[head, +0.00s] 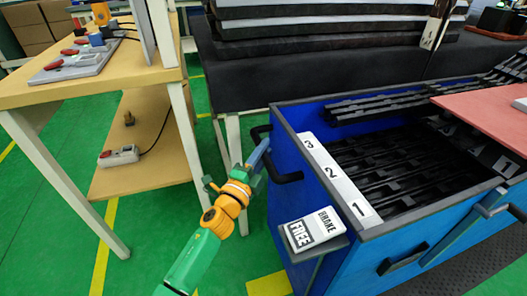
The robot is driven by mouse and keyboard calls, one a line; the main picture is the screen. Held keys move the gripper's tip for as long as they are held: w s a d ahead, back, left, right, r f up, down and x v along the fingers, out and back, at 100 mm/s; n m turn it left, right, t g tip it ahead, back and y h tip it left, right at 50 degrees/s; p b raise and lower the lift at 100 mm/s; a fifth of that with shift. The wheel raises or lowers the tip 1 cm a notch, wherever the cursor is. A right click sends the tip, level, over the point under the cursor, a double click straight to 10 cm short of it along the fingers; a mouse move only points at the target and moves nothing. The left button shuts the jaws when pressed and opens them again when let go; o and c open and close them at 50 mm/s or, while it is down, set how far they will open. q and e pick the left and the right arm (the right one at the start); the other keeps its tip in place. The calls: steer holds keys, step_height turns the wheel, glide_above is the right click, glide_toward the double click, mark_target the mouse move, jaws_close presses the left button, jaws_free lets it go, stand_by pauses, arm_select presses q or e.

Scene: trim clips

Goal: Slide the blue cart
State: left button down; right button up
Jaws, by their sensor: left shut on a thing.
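The blue cart (290,215) stands at the right, with an open top holding several rows of black strips. A black handle (288,178) juts from its left end. My left gripper (262,155) reaches up from the bottom with its green and orange arm and is shut on this handle. The gripper covers the handle's middle. My right gripper is not in view.
A wooden workbench (120,78) with a lower shelf stands at the left, its white legs close to my left arm. A dark table (300,75) with stacked panels stands behind the cart. Green floor with yellow lines (102,250) is clear at the lower left.

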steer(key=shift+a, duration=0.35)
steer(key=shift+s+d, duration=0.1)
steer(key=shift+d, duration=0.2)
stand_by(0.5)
arm_select(q)
steer(key=shift+a, duration=0.1)
